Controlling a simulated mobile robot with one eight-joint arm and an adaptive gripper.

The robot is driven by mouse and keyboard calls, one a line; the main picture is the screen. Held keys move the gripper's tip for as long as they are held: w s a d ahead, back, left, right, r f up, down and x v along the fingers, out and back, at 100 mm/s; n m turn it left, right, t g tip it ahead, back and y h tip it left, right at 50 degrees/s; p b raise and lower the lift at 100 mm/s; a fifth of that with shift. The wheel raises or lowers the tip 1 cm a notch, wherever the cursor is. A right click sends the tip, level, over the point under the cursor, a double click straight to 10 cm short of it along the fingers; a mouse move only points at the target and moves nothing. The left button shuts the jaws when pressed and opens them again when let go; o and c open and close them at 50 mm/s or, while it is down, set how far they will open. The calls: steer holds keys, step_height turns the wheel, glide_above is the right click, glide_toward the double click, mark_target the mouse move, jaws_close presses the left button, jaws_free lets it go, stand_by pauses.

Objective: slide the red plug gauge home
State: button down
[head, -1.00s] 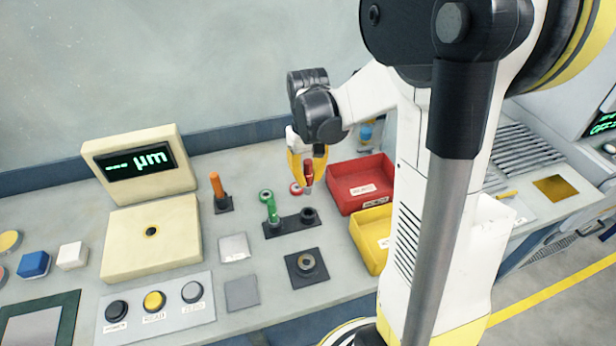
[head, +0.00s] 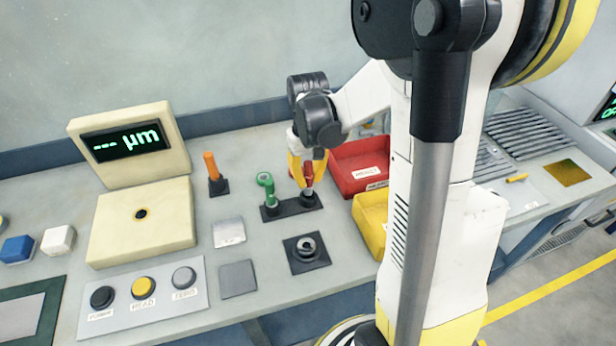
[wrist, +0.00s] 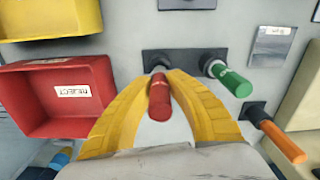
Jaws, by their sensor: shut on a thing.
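The red plug gauge (head: 309,175) is held roughly upright between the yellow fingers of my gripper (head: 306,180). Its silver lower end is at the right-hand socket of the black two-place holder (head: 288,208). How deep it sits in the socket I cannot tell. In the wrist view the red handle (wrist: 159,97) lies between the fingers, in line with the left end of the holder (wrist: 182,60). The fingers hide part of that socket. A green plug gauge (head: 269,192) stands in the holder's other place.
An orange-handled tool (head: 212,168) stands to the left in its own base. A red bin (head: 350,181) and a yellow bin (head: 369,222) stand close on the right. A black square base with a ring (head: 306,250) lies in front. A display unit (head: 125,141) stands further left.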

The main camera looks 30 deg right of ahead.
mark_target(308, 163)
steer(key=shift+f+b, duration=1.45)
steer(key=shift+f, duration=0.35)
stand_by(0.9)
steer(key=c, duration=1.3)
jaws_free()
steer(key=shift+c, duration=0.2)
step_height(308, 163, up, 12)
steer(key=shift+r, duration=0.1)
steer(key=s+a+r+n+t, duration=0.1)
steer(key=s+a+t, duration=0.6)
steer(key=s+a, duration=0.4)
steer(key=shift+a+r, duration=0.25)
steer(key=shift+a, duration=1)
